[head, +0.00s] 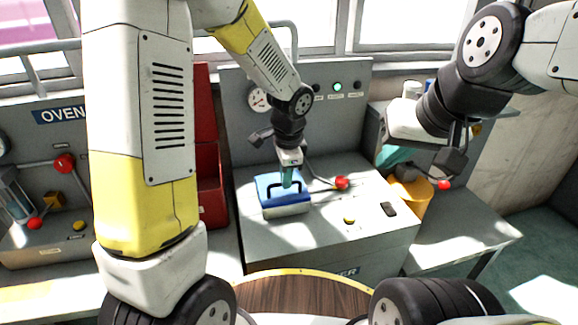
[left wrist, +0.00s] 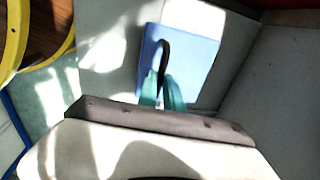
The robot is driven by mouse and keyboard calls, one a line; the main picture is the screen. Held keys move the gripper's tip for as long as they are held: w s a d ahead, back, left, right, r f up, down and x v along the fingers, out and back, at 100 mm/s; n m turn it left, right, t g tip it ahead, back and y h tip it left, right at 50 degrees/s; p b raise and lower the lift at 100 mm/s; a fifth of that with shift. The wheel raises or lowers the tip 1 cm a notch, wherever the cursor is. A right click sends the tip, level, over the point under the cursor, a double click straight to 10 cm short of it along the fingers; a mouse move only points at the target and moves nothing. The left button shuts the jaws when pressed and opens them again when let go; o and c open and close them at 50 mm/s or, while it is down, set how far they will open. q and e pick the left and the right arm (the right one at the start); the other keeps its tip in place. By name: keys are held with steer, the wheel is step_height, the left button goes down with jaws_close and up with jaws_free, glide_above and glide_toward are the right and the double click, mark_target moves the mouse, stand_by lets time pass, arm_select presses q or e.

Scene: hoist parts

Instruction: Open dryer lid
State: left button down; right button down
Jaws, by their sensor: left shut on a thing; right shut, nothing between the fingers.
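The dryer (head: 330,240) is a grey bench unit, with only the letters "ER" readable on its front. A blue lid (head: 270,203) with a dark arched handle (head: 288,186) is on its top left. My left gripper (head: 287,184) reaches down from above, its teal fingers shut on the handle. In the left wrist view the lid (left wrist: 205,60) lies beyond the fingers (left wrist: 162,95), with the handle (left wrist: 166,50) between them. I cannot tell if the lid is raised. My right gripper (head: 392,160) is shut and empty, to the right of the dryer.
A red-knobbed lever (head: 341,183) is right of the lid, with a yellow button (head: 349,220) in front. A yellow container (head: 410,200) stands below my right gripper. Red bins (head: 208,180) are left of the dryer. A round wooden top (head: 300,293) is in front.

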arm_select(q)
steer(key=w+r+g, duration=0.1)
steer(key=w+g, duration=0.1)
steer(key=w+a+r+g+h, duration=0.1)
steer(key=r+g, duration=0.1)
steer(key=shift+w+a+r, duration=0.1)
steer(key=shift+w+r, duration=0.15)
steer(key=shift+w, duration=0.15)
steer(key=shift+w+a+r, duration=0.3)
steer(key=shift+w+r, duration=0.05)
steer(key=shift+w, duration=0.35)
steer(key=shift+w+a+r, duration=0.25)
steer(key=shift+w+r, duration=0.1)
steer(key=shift+w, duration=0.3)
steer(key=c, duration=1.5)
jaws_free()
steer(key=shift+c, duration=0.2)
steer(key=shift+o, duration=0.2)
steer(key=shift+r, duration=0.1)
step_height(320, 180, up, 8)
steer(key=w, duration=0.1)
steer(key=shift+w+a+f, duration=0.15)
steer(key=shift+a+f, duration=0.05)
steer(key=shift+f, duration=0.05)
